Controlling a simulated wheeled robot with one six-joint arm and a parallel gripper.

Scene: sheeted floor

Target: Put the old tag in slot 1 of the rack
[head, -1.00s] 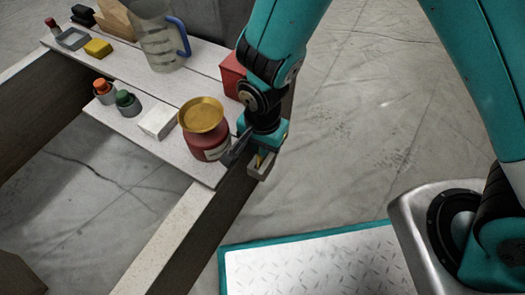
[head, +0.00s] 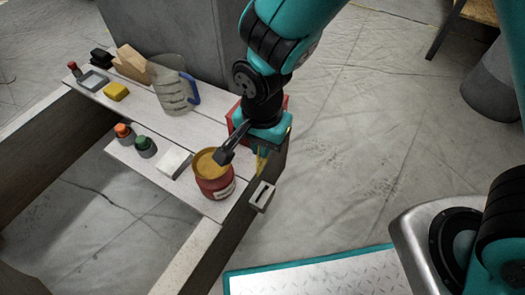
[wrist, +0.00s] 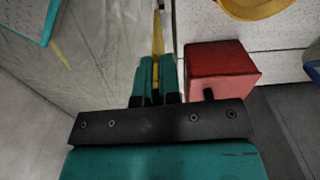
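My gripper (head: 264,150) points down beside the front right end of the white shelf. In the wrist view my gripper (wrist: 156,75) has its teal fingers closed on a thin yellow strip (wrist: 158,35), which looks like the old tag. The strip (head: 261,164) also shows below the fingers in the head view, above a small grey metal holder (head: 263,196) on the beam's side. I cannot tell whether its lower end touches the holder. No numbered slots are readable, so I cannot tell which thing is the rack.
A red jar (head: 215,186) with a gold top stands close left of my gripper. A red box (wrist: 222,65) is just right of the fingers. A jug (head: 172,90), a white block (head: 174,162), two buttons and a wooden block (head: 133,63) stand along the shelf.

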